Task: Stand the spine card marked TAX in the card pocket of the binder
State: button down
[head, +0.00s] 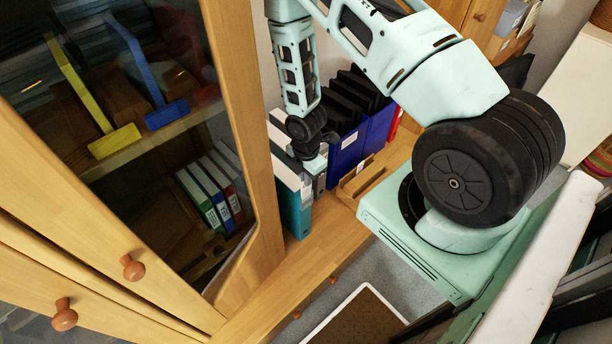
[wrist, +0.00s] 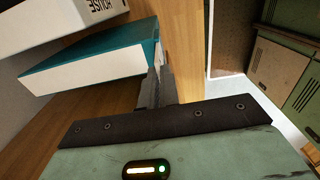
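A teal binder (head: 297,214) with a white face stands at the left end of the binder row on the wooden surface. In the wrist view the teal binder (wrist: 95,58) fills the upper left, its white face plain, with no lettering that I can see. My gripper (head: 312,160) is low over the row, just behind the teal binder. In the wrist view its dark fingers (wrist: 156,84) are close together beside the binder's right end. I see nothing between them, and cannot tell whether they touch the binder. I see no card marked TAX and cannot make out a card pocket.
A white binder lettered HOUSE (wrist: 75,18) is beside the teal one. Blue binders (head: 350,152) stand to the right, with a wooden tray (head: 360,182) in front. A glass-doored cabinet (head: 240,120) stands close on the left. Wooden surface (head: 310,262) in front is clear.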

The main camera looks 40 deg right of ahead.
jog(key=shift+f+b, duration=1.1)
jog(key=shift+f, duration=0.55)
jog(key=c, duration=1.1)
grip_release()
jog(key=shift+r, duration=0.15)
jog(key=shift+r+p, duration=3.15)
jog(key=shift+r, duration=0.8)
